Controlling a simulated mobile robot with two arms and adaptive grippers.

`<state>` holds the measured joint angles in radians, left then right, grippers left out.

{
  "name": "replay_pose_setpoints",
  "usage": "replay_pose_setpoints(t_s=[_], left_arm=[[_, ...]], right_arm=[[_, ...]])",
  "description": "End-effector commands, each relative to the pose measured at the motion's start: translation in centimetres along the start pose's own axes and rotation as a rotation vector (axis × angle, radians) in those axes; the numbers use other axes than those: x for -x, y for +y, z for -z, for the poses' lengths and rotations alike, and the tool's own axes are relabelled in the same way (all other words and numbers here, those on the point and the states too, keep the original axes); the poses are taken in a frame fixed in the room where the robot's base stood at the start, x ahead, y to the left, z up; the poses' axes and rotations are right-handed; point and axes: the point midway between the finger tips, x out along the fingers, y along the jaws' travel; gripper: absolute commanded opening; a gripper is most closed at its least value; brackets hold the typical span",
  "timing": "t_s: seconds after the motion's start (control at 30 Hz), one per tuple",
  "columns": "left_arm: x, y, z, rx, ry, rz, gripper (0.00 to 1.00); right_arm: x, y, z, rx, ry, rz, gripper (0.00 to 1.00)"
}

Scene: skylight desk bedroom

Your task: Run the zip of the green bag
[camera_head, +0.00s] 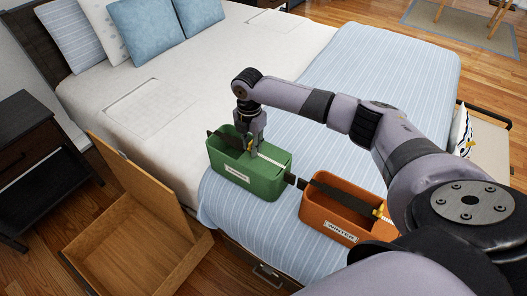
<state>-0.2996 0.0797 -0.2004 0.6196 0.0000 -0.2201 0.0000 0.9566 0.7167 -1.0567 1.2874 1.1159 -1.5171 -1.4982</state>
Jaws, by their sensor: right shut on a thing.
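The green bag (262,186) is a box-shaped bag with a white label on its front, standing on the bed's striped blanket. A zip strip (270,160) runs along its top, dark on the left and pale on the right. My right gripper (252,148) points down at the middle of this strip. It is shut on the small yellowish zip pull, which the fingers mostly hide. My left gripper is not in view.
An orange bag (322,222) labelled WINTER stands right of the green one, with a yellow pull (379,210) at its right end. An open wooden box (131,240) is on the floor at left. My right arm spans above the blanket (388,75).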

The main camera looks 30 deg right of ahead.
Motion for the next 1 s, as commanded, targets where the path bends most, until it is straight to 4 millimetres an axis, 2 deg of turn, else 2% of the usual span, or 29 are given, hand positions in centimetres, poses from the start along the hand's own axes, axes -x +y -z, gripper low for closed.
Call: replay_pose_setpoints(t_s=[0.03, 0.27, 0.67, 1.0], left_arm=[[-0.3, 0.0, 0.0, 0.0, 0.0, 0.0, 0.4], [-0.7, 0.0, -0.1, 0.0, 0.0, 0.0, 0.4], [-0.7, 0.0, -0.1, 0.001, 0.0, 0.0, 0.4], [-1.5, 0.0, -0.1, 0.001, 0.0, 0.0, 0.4]], right_arm=[[-0.8, 0.0, 0.4, 0.004, 0.006, 0.009, 0.0], [-0.7, 0.9, 0.4, 0.005, 0.006, 0.01, 0.0], [-0.7, 1.1, 0.5, 0.006, 0.007, 0.01, 0.0], [-0.7, 2.7, 0.5, 0.004, 0.007, 0.009, 0.0]])
